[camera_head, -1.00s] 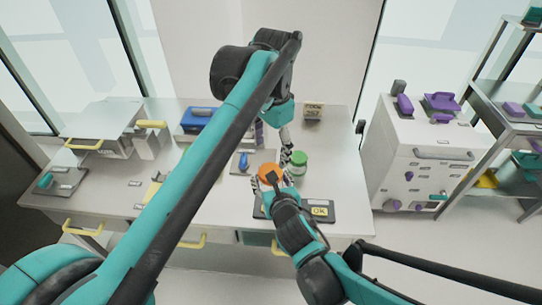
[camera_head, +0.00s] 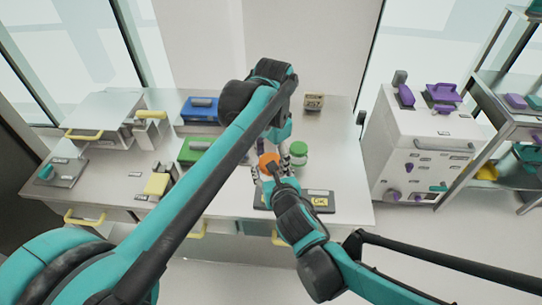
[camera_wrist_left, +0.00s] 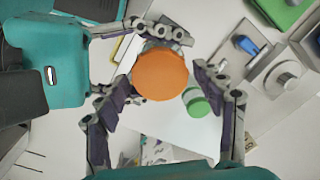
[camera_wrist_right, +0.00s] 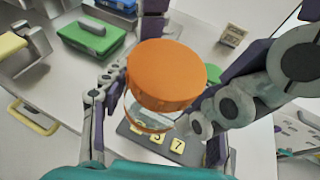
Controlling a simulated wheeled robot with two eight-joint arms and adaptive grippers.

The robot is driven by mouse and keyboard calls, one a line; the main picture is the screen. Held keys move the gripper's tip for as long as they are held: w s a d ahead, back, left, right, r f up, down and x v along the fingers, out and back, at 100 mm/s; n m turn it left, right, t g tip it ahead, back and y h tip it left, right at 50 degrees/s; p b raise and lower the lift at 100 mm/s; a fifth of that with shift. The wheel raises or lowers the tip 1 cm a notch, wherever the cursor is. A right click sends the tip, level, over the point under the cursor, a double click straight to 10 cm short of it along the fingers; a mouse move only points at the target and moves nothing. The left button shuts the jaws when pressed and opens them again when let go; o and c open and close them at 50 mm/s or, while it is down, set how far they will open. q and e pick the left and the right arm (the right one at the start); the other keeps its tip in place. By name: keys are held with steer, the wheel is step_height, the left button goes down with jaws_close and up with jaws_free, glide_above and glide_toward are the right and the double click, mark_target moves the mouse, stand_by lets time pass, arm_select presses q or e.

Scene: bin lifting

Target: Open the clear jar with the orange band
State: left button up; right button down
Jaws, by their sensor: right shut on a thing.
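The clear jar with an orange lid (camera_head: 268,161) is at the front middle of the bench. In the right wrist view its orange lid (camera_wrist_right: 167,72) hides much of the clear body (camera_wrist_right: 150,116). My right gripper (camera_head: 274,178) is shut on the jar, with a finger on either side of it (camera_wrist_right: 155,115). My left gripper (camera_head: 282,150) is close over the jar from behind. In the left wrist view its fingers (camera_wrist_left: 162,85) stand apart on either side of the orange lid (camera_wrist_left: 161,73), with a visible gap at the right. Contact at the left is unclear.
A green-lidded jar (camera_head: 299,153) stands close right of the orange-lidded jar. A dark keypad scale (camera_head: 322,201) lies below and in front. Green (camera_head: 195,150) and blue (camera_head: 200,110) boxes are to the left. A small labelled block (camera_head: 313,102) sits behind.

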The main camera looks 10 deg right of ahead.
arm_select(q)
steer(key=c, duration=0.9)
steer(key=o, duration=1.3)
steer(key=r, duration=0.7)
steer(key=shift+s+r, duration=0.2)
steer(key=shift+r, duration=0.2)
steer(key=shift+c, duration=0.5)
steer(key=f, duration=0.7)
steer(key=shift+w+f, duration=0.2)
steer(key=shift+f, duration=0.2)
